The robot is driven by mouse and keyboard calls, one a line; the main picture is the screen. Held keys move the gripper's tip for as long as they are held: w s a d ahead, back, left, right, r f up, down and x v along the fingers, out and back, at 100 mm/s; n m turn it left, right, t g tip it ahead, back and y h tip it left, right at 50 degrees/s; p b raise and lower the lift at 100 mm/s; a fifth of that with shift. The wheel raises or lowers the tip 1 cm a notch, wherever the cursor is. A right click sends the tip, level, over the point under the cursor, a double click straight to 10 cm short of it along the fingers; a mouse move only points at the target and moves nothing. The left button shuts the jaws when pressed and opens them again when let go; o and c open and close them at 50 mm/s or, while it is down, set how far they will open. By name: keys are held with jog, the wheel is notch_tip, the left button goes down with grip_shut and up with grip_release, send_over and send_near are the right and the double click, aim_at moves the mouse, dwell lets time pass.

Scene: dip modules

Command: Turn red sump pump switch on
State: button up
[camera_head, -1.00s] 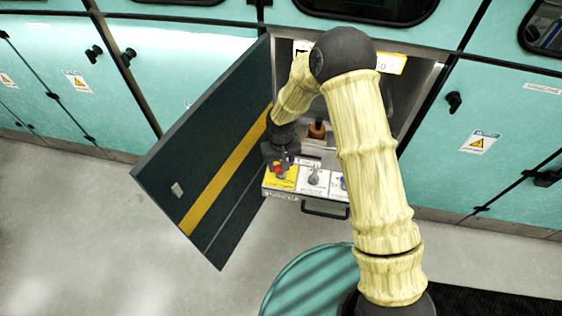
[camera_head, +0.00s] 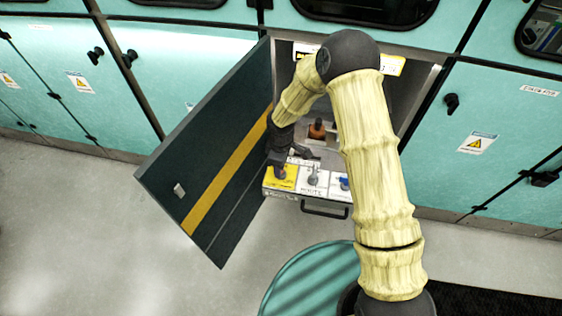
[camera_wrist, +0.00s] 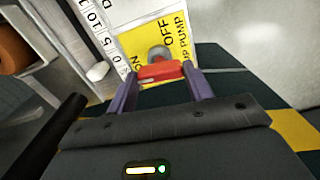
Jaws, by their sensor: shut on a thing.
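The red switch handle (camera_wrist: 160,72) sits on a grey round base in front of a yellow label (camera_wrist: 140,42) in the wrist view. The label reads ON at lower left, OFF at upper right and PUMP. My gripper (camera_wrist: 160,80) is shut on the red handle, one purple finger on each side. In the head view my gripper (camera_head: 281,162) is at the yellow label (camera_head: 277,184), at the left end of the switch panel, and the red handle is hidden. I cannot tell exactly which mark the handle points to.
A grey switch (camera_head: 313,177) and a blue switch (camera_head: 344,184) are to the right on the same panel. A dark handle (camera_head: 325,210) is below them. An orange knob (camera_head: 317,130) is behind. The open cabinet door (camera_head: 215,150) stands close on the left.

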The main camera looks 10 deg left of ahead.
jog(key=shift+n, duration=0.6)
jog(key=o, duration=1)
notch_tip(320, 180, up, 18)
jog(key=shift+f, duration=0.25)
